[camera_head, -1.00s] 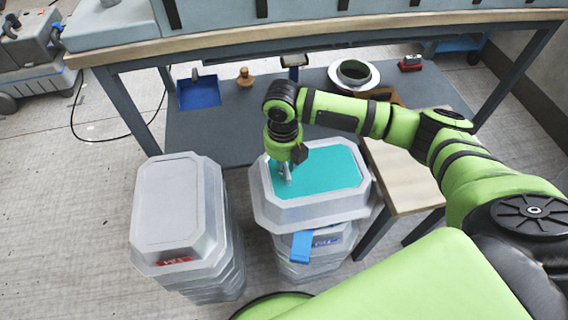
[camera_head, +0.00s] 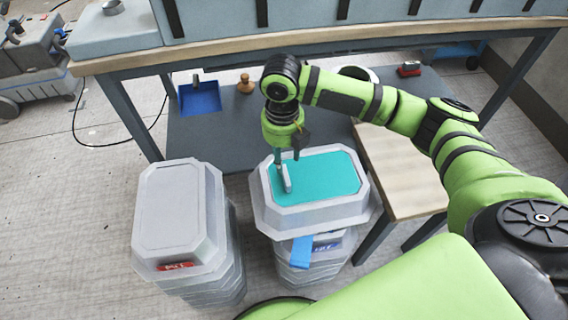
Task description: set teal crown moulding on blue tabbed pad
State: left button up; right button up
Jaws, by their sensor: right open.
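The teal crown moulding (camera_head: 330,178) is a pale grey, chamfered mould with a flat teal top. It sits on top of the right stack of grey moulds. A blue tab (camera_head: 301,251) hangs out at the front below its rim, beside a blue label. I take this to be the blue tabbed pad, and the rest of it is hidden under the moulding. My right gripper (camera_head: 284,178) is open, pointing down over the left part of the teal top. I cannot tell whether its fingertips touch the surface. My left gripper is not in view.
A grey mould stack (camera_head: 180,215) with a red label stands at the left, with a gap between the stacks. A wooden-topped stand (camera_head: 405,180) is close on the right. Behind is a workbench whose low shelf holds a blue dustpan (camera_head: 199,98) and a wooden knob (camera_head: 245,84).

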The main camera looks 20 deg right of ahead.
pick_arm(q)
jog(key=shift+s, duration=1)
pick_arm(e)
notch_tip(320, 180, up, 5)
jog(key=shift+f, duration=0.1)
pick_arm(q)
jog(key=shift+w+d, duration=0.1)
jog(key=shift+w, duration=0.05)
